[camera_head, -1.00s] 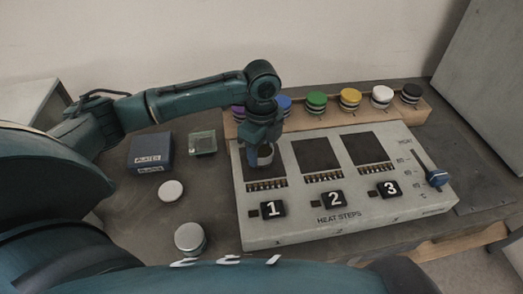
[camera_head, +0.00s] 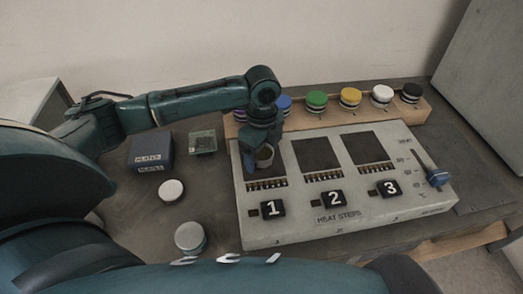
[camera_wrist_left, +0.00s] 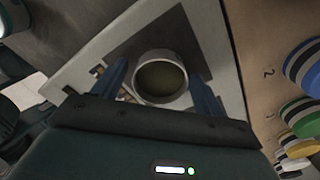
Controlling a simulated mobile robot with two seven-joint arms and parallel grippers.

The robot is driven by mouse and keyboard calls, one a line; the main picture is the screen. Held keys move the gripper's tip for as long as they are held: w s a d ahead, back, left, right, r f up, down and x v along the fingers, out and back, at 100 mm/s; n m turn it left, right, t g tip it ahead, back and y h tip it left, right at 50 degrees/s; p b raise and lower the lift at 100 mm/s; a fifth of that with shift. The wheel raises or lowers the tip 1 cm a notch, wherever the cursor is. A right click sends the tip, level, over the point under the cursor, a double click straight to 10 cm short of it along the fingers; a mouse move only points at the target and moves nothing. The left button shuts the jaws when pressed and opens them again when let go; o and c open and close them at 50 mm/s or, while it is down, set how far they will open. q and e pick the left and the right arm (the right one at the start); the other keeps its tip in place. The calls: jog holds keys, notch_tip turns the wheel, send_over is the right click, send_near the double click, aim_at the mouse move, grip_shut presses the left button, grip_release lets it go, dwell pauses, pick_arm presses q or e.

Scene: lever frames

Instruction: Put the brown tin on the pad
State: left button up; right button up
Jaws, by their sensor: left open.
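The tin (camera_head: 265,157) is a small round can with a pale rim. From above, in the left wrist view, the tin (camera_wrist_left: 160,77) looks open at the top with an olive-brown inside. It is upright at the dark pad (camera_head: 257,172) above button 1 on the grey heat panel, and appears to stand on it. My left gripper (camera_head: 263,154) is open around the tin. In the left wrist view its two fingers (camera_wrist_left: 160,85) are on either side of the tin, with a gap at least on the left. My right gripper is not in view.
The panel (camera_head: 345,225) has two more dark pads, numbered buttons and a blue-handled slider (camera_head: 437,178). Behind it, a wooden rack (camera_head: 425,112) holds several colour-topped jars.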

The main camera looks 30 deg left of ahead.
aim_at(262, 155)
pick_arm(q)
notch_tip(262, 155, up, 12)
jog(key=shift+r, duration=0.15)
dwell(0.3)
dwell(0.4)
